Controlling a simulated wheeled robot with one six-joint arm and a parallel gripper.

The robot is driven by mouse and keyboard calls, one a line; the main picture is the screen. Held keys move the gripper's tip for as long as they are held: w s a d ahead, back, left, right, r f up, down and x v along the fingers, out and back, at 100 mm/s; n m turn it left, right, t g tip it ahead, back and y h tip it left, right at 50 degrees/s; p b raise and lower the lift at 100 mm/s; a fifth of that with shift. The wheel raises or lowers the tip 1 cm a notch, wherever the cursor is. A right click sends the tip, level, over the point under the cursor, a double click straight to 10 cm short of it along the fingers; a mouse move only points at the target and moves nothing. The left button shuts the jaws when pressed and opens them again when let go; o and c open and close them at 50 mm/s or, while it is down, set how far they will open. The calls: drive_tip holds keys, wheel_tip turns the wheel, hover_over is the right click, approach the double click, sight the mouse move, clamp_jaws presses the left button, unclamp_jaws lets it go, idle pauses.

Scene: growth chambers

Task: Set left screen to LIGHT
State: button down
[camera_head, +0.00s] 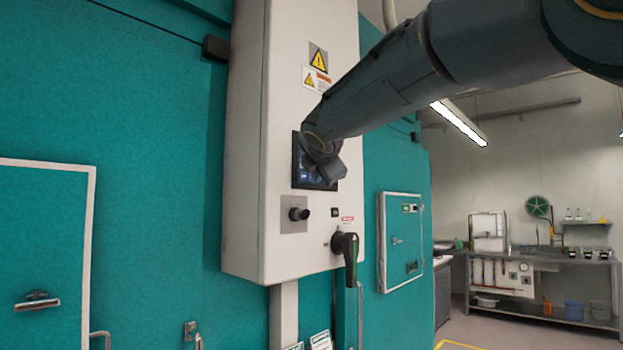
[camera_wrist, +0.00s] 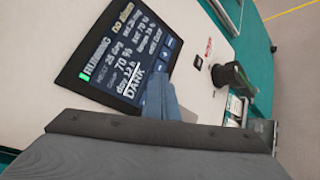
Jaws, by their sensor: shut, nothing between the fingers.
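The dark screen (camera_head: 301,178) is set in the front of the white control cabinet (camera_head: 247,150). In the wrist view the screen (camera_wrist: 118,62) appears tilted. It reads RUNNING and no alarm, with several value lines and the word DARK at the bottom. Small blue buttons show along its lower right edge. My gripper (camera_head: 326,172) is in front of the screen and hides its right part. In the wrist view my gripper (camera_wrist: 160,98) is shut and empty, its tips over the screen's lower edge near the word DARK. I cannot tell whether they touch it.
Below the screen are a black knob (camera_head: 300,213) and a black rotary handle (camera_head: 345,246), which stick out. Warning labels (camera_head: 317,66) sit above. A teal wall panel (camera_head: 400,240) is to the right. A workbench (camera_head: 545,258) stands farther back.

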drive_tip(key=shift+s+d, duration=0.5)
drive_tip(key=shift+d, duration=0.05)
drive_tip(key=shift+s+d+p, duration=0.3)
drive_tip(key=shift+s+d, duration=0.45)
drive_tip(key=shift+d, duration=0.25)
drive_tip(key=shift+s+d+p, duration=0.25)
drive_tip(key=shift+s+d, duration=0.5)
drive_tip(key=shift+d, duration=0.25)
idle(1.2)
drive_tip(key=d+m+b, duration=0.1)
drive_tip(key=m, duration=0.5)
drive_tip(key=s+d+m+b, duration=0.1)
drive_tip(key=m, duration=0.5)
drive_tip(key=s+d+m+b, duration=0.1)
drive_tip(key=m, duration=0.5)
drive_tip(key=shift+s+r+m+g, duration=0.1)
drive_tip(key=shift+s+m+g, duration=0.05)
drive_tip(key=shift+m+g, duration=0.25)
